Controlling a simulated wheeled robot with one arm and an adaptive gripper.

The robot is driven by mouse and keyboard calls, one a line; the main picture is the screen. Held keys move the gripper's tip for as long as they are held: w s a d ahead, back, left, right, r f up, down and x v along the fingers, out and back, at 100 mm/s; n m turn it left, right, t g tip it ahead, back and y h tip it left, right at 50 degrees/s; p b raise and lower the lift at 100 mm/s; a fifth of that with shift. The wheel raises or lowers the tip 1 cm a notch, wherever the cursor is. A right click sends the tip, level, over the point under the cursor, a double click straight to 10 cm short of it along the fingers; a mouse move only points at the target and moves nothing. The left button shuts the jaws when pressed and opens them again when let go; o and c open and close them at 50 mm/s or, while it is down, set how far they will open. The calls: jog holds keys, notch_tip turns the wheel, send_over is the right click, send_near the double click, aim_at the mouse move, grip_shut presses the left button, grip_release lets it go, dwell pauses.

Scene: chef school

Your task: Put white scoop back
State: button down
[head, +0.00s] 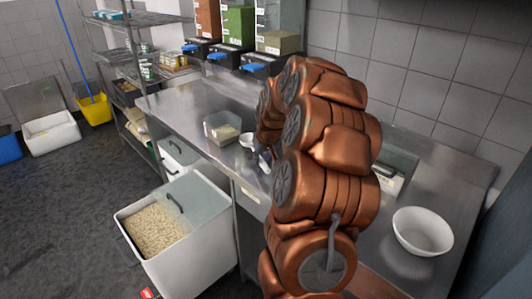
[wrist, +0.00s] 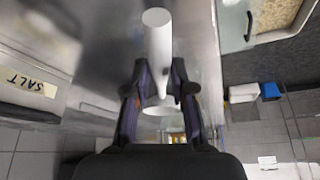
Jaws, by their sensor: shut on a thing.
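The white scoop (wrist: 158,40) is between the fingers of my gripper (wrist: 160,88) in the wrist view. Its round-ended white part extends ahead of the fingertips and narrows where the fingers meet it. A paler white part shows below, between the fingers. In the head view my gripper (head: 264,160) is mostly hidden behind my copper arm, over the steel counter. A small white part of the scoop (head: 247,140) shows beside it, to the right of a clear tub. The gripper is shut on the scoop.
The clear tub (head: 222,133) stands on the steel counter (head: 185,100). An open bin of pale grain (head: 158,228) is below the counter's front edge. A white bowl (head: 422,231) is at the right. A SALT-labelled container (wrist: 30,90) shows at left in the wrist view.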

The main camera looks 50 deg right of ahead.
jog(key=w+d, duration=0.1)
jog(key=d, duration=0.1)
jog(key=w+d+p, duration=0.1)
jog(key=d, duration=0.1)
jog(key=w+d+p, duration=0.1)
jog(key=d, duration=0.1)
jog(key=shift+w+f, duration=0.25)
jog(key=shift+w, duration=0.05)
notch_tip(320, 180, down, 3)
jog(key=shift+a+f+p, duration=0.1)
jog(key=shift+f+p, duration=0.05)
jog(key=shift+p, duration=0.9)
jog(key=shift+f, duration=0.1)
jog(key=shift+f+b, duration=0.25)
jog(key=shift+b, duration=0.1)
jog(key=c, duration=1)
grip_release()
jog(key=shift+r, duration=0.1)
jog(key=shift+r, duration=0.25)
jog(key=b+v, duration=0.3)
jog(key=v, duration=0.9)
